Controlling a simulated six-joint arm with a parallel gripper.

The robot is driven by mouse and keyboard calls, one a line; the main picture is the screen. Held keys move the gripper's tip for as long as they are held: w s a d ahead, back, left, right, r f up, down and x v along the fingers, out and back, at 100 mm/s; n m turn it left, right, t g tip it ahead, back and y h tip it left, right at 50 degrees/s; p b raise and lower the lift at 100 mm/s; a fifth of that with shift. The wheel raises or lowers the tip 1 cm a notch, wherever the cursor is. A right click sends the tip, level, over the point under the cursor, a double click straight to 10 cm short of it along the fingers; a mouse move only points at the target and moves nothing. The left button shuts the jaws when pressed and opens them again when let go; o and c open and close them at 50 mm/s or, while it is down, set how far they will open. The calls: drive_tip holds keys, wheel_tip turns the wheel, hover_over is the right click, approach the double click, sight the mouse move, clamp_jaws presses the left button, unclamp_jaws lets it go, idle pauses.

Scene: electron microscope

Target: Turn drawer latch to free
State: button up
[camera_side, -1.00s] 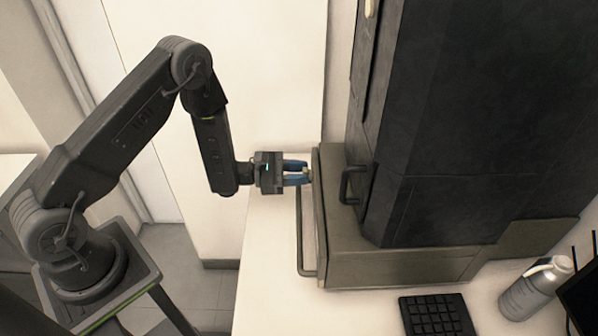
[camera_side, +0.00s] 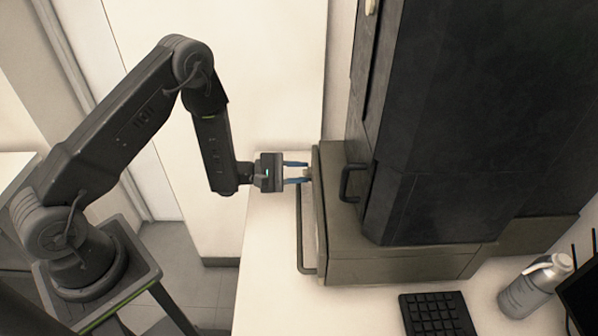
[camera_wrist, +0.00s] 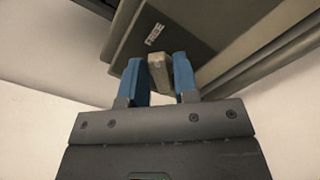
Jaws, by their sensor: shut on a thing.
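The drawer latch (camera_wrist: 159,72) is a small beige block on the drawer front. It stands between the two blue fingers of my gripper (camera_wrist: 157,63) in the wrist view. In the side view my gripper (camera_side: 304,172) reaches in from the left, shut on the latch at the drawer's upper left edge. The latch is mostly hidden there by the fingers. The drawer (camera_side: 400,268) is the grey-brown base unit under the dark microscope body, with a long bar handle (camera_side: 299,235) on its front. The drawer front looks tilted in the wrist view.
The dark microscope column (camera_side: 480,120) rises behind the drawer, with a black handle (camera_side: 345,183) low on its side. A keyboard (camera_side: 436,314) and a silver bottle (camera_side: 530,290) stand on the white table (camera_side: 265,260) at right. The table left of the drawer is clear.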

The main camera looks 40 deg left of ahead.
idle(0.3)
drive_tip(key=o, duration=0.8)
drive_tip(key=v, duration=1.4)
drive_tip(key=shift+w+d+r, duration=0.1)
drive_tip(key=shift+r, duration=0.05)
